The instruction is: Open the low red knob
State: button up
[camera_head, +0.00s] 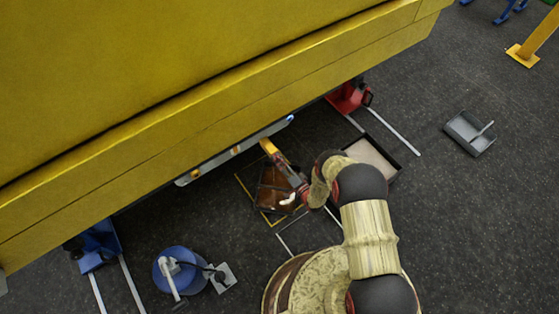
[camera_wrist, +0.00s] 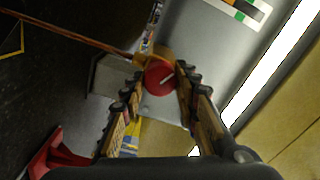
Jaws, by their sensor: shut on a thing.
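The low red knob (camera_wrist: 158,80) is a round red disc with a short pale mark, in the middle of the wrist view. It sits on a brassy fitting at the edge of a grey metal panel (camera_wrist: 215,50). My gripper (camera_wrist: 161,74) has one finger on each side of the knob and is shut on it. In the head view my gripper (camera_head: 270,150) reaches in under the edge of the big yellow body (camera_head: 230,110). The knob cannot be made out there.
A tray with brown contents (camera_head: 275,195) lies on the floor below my gripper. A red jack (camera_head: 350,97) stands to the right. A blue round container (camera_head: 180,270) stands at lower left. A grey dustpan (camera_head: 465,128) lies at right on open dark floor.

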jog(key=m, duration=2)
jog(key=shift+s+f+h, duration=0.1)
jog(key=shift+f+h, duration=0.1)
jog(key=shift+h, duration=0.1)
jog(key=shift+m, duration=0.3)
jog(key=o, duration=1.1)
jog(key=shift+o, duration=0.2)
jog(key=shift+a, duration=0.1)
jog(key=v, duration=1.2)
